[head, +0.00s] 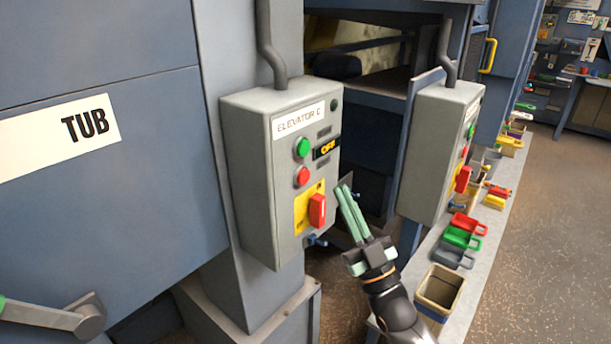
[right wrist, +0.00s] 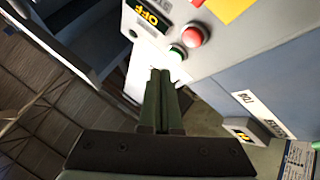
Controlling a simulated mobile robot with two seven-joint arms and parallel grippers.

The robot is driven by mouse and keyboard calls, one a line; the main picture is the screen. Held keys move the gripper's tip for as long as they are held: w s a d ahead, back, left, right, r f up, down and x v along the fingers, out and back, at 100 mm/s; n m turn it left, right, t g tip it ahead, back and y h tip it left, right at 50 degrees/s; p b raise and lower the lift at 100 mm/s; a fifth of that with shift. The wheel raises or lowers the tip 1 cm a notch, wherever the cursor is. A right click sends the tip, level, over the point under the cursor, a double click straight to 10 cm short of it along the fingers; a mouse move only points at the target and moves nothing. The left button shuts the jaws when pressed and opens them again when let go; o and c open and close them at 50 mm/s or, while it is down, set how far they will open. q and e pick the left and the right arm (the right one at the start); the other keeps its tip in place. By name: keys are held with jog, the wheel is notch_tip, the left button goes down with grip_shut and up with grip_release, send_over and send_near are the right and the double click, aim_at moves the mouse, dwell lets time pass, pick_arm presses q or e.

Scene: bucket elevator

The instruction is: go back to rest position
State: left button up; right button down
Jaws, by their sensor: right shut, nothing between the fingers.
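My right gripper (head: 351,213) is beside the grey control box (head: 247,155) labelled "ELEVATOR C". Its two green fingers are shut together and hold nothing. They point up and sit just right of the red switch (head: 317,211) on its yellow plate; I cannot tell whether they touch the box. The box also has a green button (head: 302,147), a red button (head: 303,177) and an "OFF" sign (head: 326,147). In the right wrist view the shut fingers (right wrist: 163,88) point toward the box, near the green button (right wrist: 177,53) and red button (right wrist: 191,36). My left gripper is not in view.
A second grey control box (head: 436,150) stands to the right. A low ledge (head: 480,262) holds a tan bin (head: 438,290) and several coloured scoops. A blue "TUB" panel (head: 100,190) with a lever (head: 75,318) is at left. Open floor (head: 560,220) lies at far right.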

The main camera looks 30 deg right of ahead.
jog(key=shift+f+y, duration=0.1)
jog(key=shift+y, duration=0.2)
dwell(0.4)
jog(key=s+a+f+m+g, duration=0.1)
jog(key=a+f+g, duration=0.25)
jog(key=f, duration=0.75)
jog(key=s+a+f+m+g, duration=0.1)
jog(key=a+f+g, duration=0.3)
jog(key=f, duration=0.7)
jog(key=s+a+f+g, duration=0.3)
jog(key=s+f+g, duration=0.2)
jog(key=s+f, duration=0.3)
jog(key=s+a+f+g, duration=0.3)
jog(key=s+f+g, duration=0.2)
jog(key=f, duration=0.5)
jog(key=s, duration=0.2)
jog(key=shift+s+m, duration=0.4)
jog(key=c, duration=1.5)
grip_release()
